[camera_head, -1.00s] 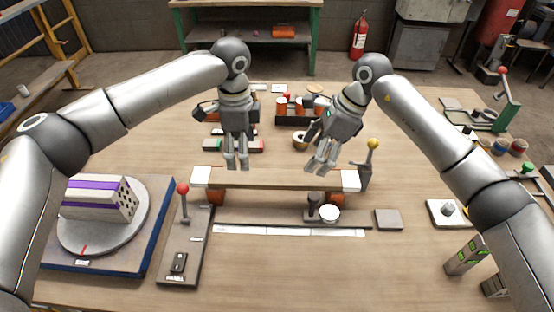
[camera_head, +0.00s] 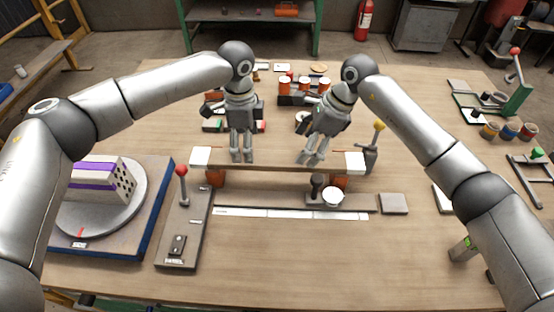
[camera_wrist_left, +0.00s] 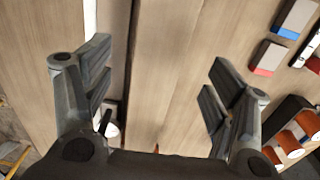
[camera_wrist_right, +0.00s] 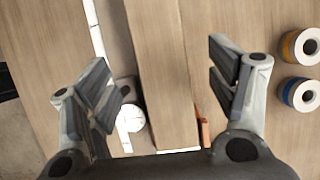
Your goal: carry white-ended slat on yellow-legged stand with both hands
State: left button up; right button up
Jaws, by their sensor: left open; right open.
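The wooden slat (camera_head: 275,168) with white ends lies level across two orange-brown supports (camera_head: 215,178) on the workbench. My left gripper (camera_head: 242,158) is open above the slat's left part, fingers pointing down. My right gripper (camera_head: 311,160) is open and tilted above its right part. In the left wrist view the slat (camera_wrist_left: 165,60) runs between the open fingers. In the right wrist view the slat (camera_wrist_right: 160,60) also runs between the open fingers. Neither gripper visibly holds it. I cannot clearly make out a yellow-legged stand under the slat.
A red-knobbed lever panel (camera_head: 182,220) stands front left, beside a turntable (camera_head: 75,222) carrying a purple-striped block. A yellow-knobbed lever (camera_head: 373,150) stands close to the slat's right end. The front middle bench is clear.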

aim_at(277, 160)
pick_arm(q)
notch_tip(277, 160, down, 5)
pick_arm(e)
jog(key=x, duration=0.5)
pick_arm(q)
jog(key=shift+c, duration=0.4)
pick_arm(e)
jog(key=shift+c, duration=0.4)
pick_arm(q)
jog(key=c, duration=1.3)
pick_arm(e)
jog(key=c, duration=1.3)
pick_arm(q)
jog(key=shift+o, duration=0.2)
pick_arm(e)
jog(key=shift+o, duration=0.2)
